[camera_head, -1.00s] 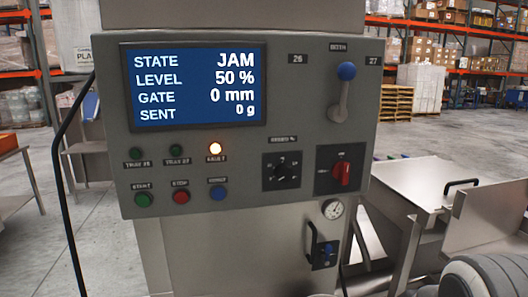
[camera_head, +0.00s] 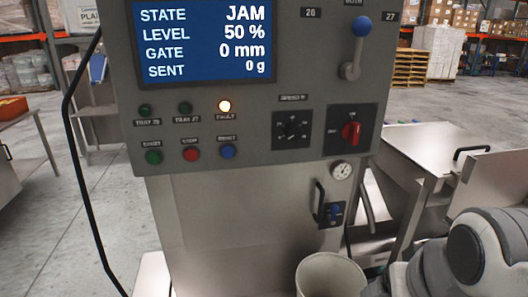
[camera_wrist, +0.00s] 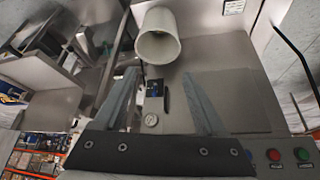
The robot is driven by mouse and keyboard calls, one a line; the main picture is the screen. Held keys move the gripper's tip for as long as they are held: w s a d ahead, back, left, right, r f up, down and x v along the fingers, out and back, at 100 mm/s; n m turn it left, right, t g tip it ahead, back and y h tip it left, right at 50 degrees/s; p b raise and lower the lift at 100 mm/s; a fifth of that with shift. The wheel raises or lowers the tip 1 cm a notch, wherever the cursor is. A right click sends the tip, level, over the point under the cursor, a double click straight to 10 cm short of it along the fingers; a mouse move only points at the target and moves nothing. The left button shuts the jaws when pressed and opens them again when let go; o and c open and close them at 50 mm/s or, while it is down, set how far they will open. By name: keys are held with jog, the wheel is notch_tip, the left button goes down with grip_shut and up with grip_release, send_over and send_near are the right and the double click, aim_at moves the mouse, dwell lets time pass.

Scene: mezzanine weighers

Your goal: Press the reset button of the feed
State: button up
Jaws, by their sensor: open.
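The reset button is the blue button (camera_head: 228,152) at the right end of the lower row on the grey control panel (camera_head: 260,95), with a small label above it. The red stop button (camera_head: 191,154) and green start button (camera_head: 153,157) sit to its left. The screen (camera_head: 203,40) reads JAM, level 50 %, gate 0 mm. My gripper (camera_wrist: 160,73) is open and empty in the wrist view, away from the buttons.
Below are a gauge (camera_head: 341,170), a black handle (camera_head: 320,204) and a cream open-topped container (camera_head: 330,275). My arm fills the lower right.

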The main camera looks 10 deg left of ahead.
grip_shut()
dwell(1.4)
